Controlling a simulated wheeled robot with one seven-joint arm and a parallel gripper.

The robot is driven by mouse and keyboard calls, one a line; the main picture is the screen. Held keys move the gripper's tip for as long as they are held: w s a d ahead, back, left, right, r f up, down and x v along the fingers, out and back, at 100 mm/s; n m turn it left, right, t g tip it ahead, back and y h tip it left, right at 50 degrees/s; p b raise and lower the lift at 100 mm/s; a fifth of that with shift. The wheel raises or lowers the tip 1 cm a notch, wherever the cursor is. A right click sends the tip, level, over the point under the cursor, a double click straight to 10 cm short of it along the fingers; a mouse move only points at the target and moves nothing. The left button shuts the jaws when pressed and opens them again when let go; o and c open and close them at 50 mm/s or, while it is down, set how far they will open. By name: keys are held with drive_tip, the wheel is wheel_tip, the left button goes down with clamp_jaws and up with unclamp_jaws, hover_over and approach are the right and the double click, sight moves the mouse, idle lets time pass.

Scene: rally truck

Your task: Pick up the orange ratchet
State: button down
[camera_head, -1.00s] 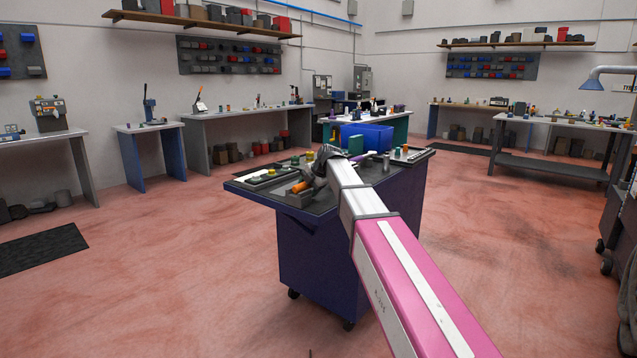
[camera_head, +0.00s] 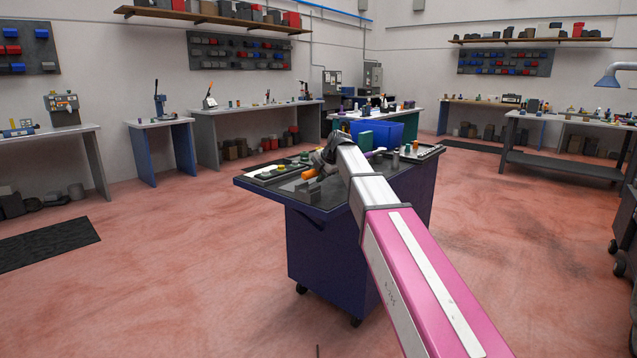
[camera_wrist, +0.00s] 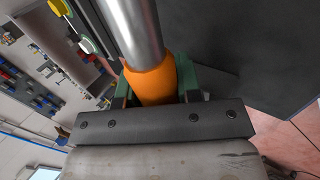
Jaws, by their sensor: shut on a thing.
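The orange ratchet (camera_wrist: 152,80) shows in the wrist view as an orange sleeve with a thick silver shaft running up from it. My gripper (camera_wrist: 155,86) has its green fingers closed on both sides of the orange part. In the head view the ratchet's orange end (camera_head: 309,174) sticks out left of my gripper (camera_head: 325,160), just over the dark top of the blue cart (camera_head: 325,250). My arm hides part of the ratchet and cart. The small gap below the ratchet is hard to judge.
A blue bin (camera_head: 384,133) stands at the cart's back, with several small parts nearby. A black tray (camera_head: 275,174) lies at the cart's left end. Workbenches line the walls. Red floor around the cart is open, with a black mat (camera_head: 42,246) at left.

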drive_tip(key=s+a+r, duration=0.6)
drive_tip(key=a+r, duration=0.1)
drive_tip(key=a, duration=0.2)
drive_tip(key=shift+s+a+r, duration=0.3)
